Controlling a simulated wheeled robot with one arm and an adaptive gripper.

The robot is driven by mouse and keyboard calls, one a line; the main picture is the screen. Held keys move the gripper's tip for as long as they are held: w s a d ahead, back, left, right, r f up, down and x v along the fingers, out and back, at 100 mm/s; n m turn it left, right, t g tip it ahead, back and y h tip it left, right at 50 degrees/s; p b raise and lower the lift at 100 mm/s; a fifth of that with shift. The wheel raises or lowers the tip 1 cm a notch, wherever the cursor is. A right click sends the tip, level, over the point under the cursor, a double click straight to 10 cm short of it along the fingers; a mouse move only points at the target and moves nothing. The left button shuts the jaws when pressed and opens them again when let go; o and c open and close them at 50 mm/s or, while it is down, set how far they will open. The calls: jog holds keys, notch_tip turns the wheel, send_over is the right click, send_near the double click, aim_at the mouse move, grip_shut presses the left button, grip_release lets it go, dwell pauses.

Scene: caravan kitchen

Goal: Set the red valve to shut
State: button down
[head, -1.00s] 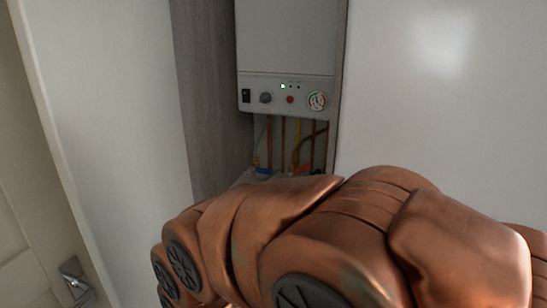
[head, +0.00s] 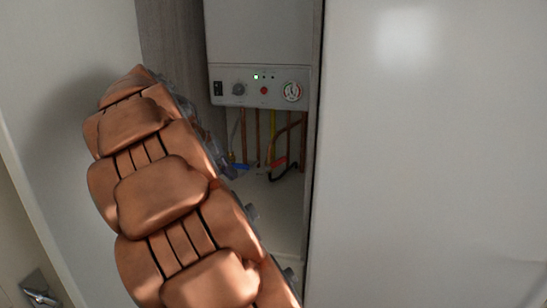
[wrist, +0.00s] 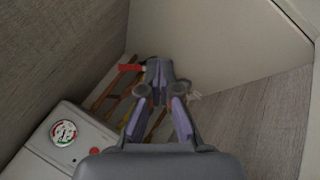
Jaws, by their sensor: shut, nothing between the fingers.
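The red valve (head: 279,162) is a small red lever on a pipe under the boiler in the head view. It lies mostly across the pipe, slightly tilted. In the wrist view the red valve (wrist: 131,68) shows just left of my fingertips, also across a copper pipe. My gripper (wrist: 158,72) is shut and empty, with its fingertips close to the red valve. I cannot tell whether they touch it. In the head view my arm hides most of the gripper, left of the valve.
A blue valve (head: 241,166) sits on a pipe left of the red one. The boiler (head: 262,92) with its gauge hangs above several pipes. Cupboard walls and a white panel (head: 430,150) close in the narrow niche on both sides. The niche floor (head: 275,205) looks clear.

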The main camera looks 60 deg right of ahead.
jog(key=w+d+r+m+h+b, duration=0.1)
jog(key=w+d+r+h, duration=0.15)
jog(key=d, duration=0.45)
jog(key=w+d+r+m+h, duration=0.1)
jog(key=w+d, duration=0.3)
jog(key=d, duration=0.3)
jog(key=p, duration=0.3)
send_over(278, 162)
jog(key=w+a, duration=0.2)
notch_tip(278, 162, down, 7)
jog(key=shift+s+d+f+m+g, duration=0.3)
jog(key=shift+s+f, duration=0.2)
jog(key=shift+f, duration=0.3)
jog(key=shift+s+f, duration=0.15)
